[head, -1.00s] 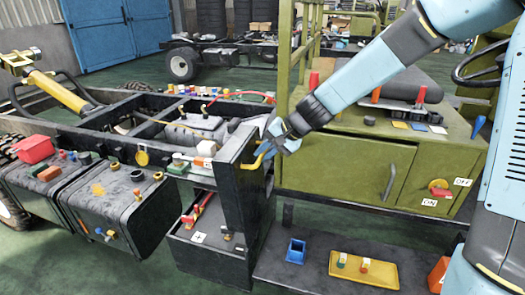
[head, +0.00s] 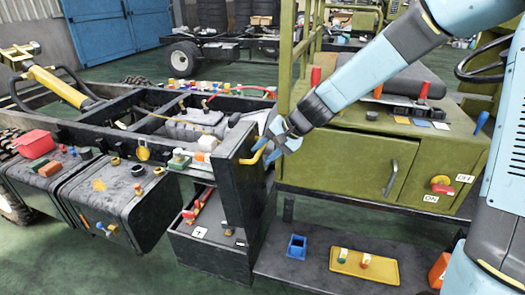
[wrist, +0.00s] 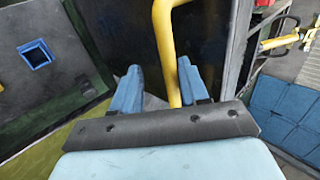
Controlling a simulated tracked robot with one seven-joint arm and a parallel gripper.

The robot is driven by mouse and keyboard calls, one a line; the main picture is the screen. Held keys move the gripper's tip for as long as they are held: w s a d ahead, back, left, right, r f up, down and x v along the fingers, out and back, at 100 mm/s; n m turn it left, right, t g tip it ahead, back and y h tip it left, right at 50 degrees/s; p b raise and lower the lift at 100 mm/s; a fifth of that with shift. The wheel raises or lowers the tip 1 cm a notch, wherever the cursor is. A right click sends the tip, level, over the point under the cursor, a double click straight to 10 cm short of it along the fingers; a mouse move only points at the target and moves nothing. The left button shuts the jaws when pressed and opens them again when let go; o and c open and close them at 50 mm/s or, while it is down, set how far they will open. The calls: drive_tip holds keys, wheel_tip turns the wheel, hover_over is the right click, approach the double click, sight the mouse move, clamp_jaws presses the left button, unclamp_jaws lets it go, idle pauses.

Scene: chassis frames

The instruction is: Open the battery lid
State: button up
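The battery lid (head: 232,178) is a dark panel with a yellow bent handle (head: 251,160). It stands upright at the right side of the open battery box (head: 206,258). Red and yellow pieces and labels show inside the box. My gripper (head: 267,149) is at the handle, on the lid's right. In the wrist view, the handle (wrist: 164,28) runs between my two blue fingers (wrist: 157,84). The fingers are apart, with a visible gap between the left finger and the bar. The bar is close to the right finger; contact cannot be told.
A green cabinet (head: 345,160) stands right behind the lid. A low dark shelf (head: 318,255) below holds a blue square cup (head: 296,247) and a yellow tray (head: 340,268). Dark tanks (head: 120,205) with small parts stand left of the box.

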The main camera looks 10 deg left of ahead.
drive_tip(key=v, duration=1.3)
drive_tip(key=shift+d+r, duration=0.2)
drive_tip(key=shift+r, duration=0.1)
drive_tip(key=s+d+r+t+h, duration=0.2)
drive_tip(key=s+d+r+h, duration=0.1)
drive_tip(key=s+d, duration=0.7)
drive_tip(key=s+d+r+n+t+h, duration=0.1)
drive_tip(key=s+d+h, duration=0.4)
drive_tip(key=s+d, duration=0.5)
drive_tip(key=d+r+t, duration=0.1)
drive_tip(key=d+r, duration=0.1)
drive_tip(key=d, duration=0.3)
drive_tip(key=shift+d+r+t, duration=0.2)
drive_tip(key=shift+d+t, duration=0.1)
drive_tip(key=shift+d, duration=0.1)
drive_tip(key=shift+a, duration=0.1)
